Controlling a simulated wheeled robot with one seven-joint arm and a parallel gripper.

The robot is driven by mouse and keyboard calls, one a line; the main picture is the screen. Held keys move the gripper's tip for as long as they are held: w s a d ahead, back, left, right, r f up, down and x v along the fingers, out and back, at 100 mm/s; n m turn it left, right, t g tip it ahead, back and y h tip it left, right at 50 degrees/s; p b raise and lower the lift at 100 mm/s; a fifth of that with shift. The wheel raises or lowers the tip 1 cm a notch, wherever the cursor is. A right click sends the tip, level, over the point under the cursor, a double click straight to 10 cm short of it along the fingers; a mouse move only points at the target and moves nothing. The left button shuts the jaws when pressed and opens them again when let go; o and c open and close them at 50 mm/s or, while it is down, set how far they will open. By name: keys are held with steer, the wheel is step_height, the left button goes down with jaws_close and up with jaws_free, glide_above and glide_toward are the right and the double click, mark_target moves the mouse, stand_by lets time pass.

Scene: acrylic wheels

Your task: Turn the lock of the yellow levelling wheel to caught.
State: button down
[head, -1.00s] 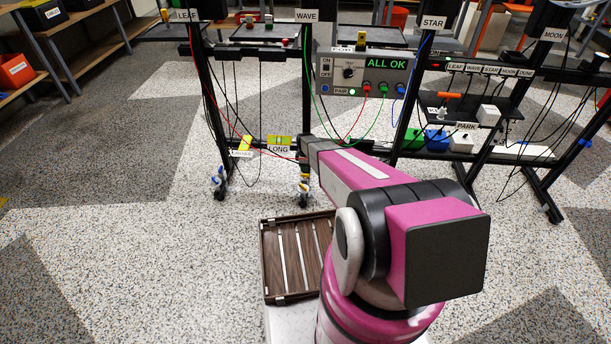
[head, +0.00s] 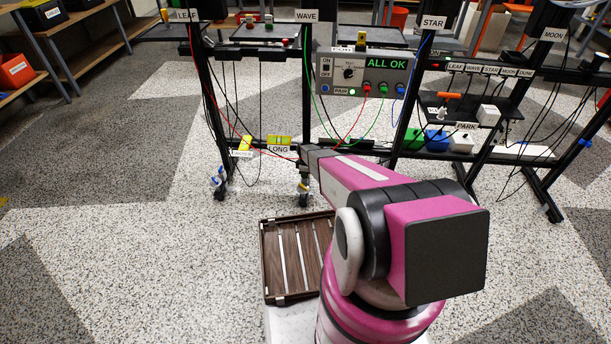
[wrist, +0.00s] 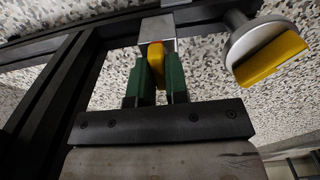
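In the wrist view the green fingers of my gripper (wrist: 158,82) stand on both sides of a narrow yellow piece (wrist: 156,56), which looks like the lock. They appear to touch both its sides. It sits below a pale metal block (wrist: 158,28) on a dark frame bar. To its right, a round metal disc with a yellow half (wrist: 268,60) hangs on a dark stem, apart from my fingers. In the head view the yellow-marked wheel (head: 303,186) is at the foot of the rack, just beyond the end of my arm.
The black rack's post (head: 201,110) stands left of my arm, with a blue-marked wheel (head: 218,180) at its foot. A grey control box (head: 345,75) reads "ALL OK". Loose cables hang around the rack. Open speckled floor (head: 120,220) lies to the left.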

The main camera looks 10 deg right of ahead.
steer(key=m, duration=0.4)
steer(key=shift+m, duration=0.3)
steer(key=m, duration=0.4)
steer(key=shift+m, duration=0.3)
stand_by(0.3)
